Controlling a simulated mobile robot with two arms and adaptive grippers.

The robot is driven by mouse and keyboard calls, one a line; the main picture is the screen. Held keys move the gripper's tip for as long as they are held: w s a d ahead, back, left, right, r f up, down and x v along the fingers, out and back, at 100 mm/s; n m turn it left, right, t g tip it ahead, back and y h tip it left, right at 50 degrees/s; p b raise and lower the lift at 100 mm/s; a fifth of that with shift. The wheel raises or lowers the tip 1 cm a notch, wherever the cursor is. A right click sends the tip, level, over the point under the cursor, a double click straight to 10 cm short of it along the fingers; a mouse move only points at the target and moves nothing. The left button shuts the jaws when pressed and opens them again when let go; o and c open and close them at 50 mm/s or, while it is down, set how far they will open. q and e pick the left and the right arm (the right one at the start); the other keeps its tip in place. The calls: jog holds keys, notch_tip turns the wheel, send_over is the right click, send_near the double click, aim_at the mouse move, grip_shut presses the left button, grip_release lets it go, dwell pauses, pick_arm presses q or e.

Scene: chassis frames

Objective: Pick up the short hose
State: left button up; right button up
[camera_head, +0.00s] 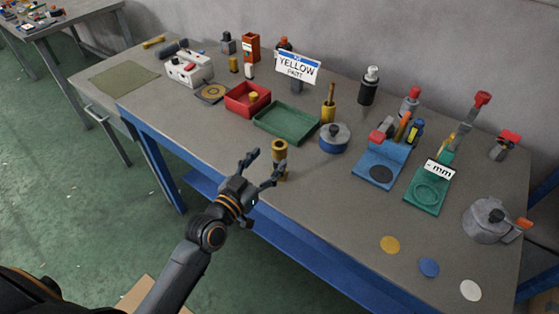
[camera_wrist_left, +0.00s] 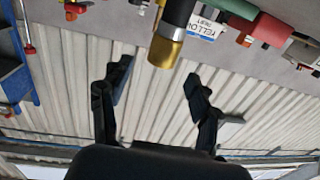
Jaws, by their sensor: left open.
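A short upright cylinder with gold ends, which looks like the short hose (camera_head: 280,149), stands near the front edge of the grey workbench. In the left wrist view, which is upside down, its dark body and gold end (camera_wrist_left: 166,50) show just beyond the fingertips. My left gripper (camera_head: 265,162) is open at the bench's front edge, its fingers pointing towards the hose. In the left wrist view the gap between the fingers (camera_wrist_left: 158,76) is empty. One finger partly covers the hose's lower part in the head view. My right gripper is not in view.
Behind the hose are a green tray (camera_head: 262,127), a red bin (camera_head: 232,103), a YELLOW PART sign (camera_head: 298,67) and a blue round tin (camera_head: 334,146). Blue (camera_head: 366,178) and green (camera_head: 418,201) fixtures stand to the right. Bare bench surrounds the hose's front and left.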

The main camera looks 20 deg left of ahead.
aim_at(275, 151)
pick_arm(q)
jog(key=p+x, duration=0.1)
jog(key=x, duration=0.4)
jog(key=shift+w+a+f, duration=0.1)
jog(key=shift+w+f, duration=0.05)
jog(key=shift+w, duration=0.05)
jog(key=shift+s, duration=0.1)
jog(key=shift+c, duration=0.2)
grip_shut()
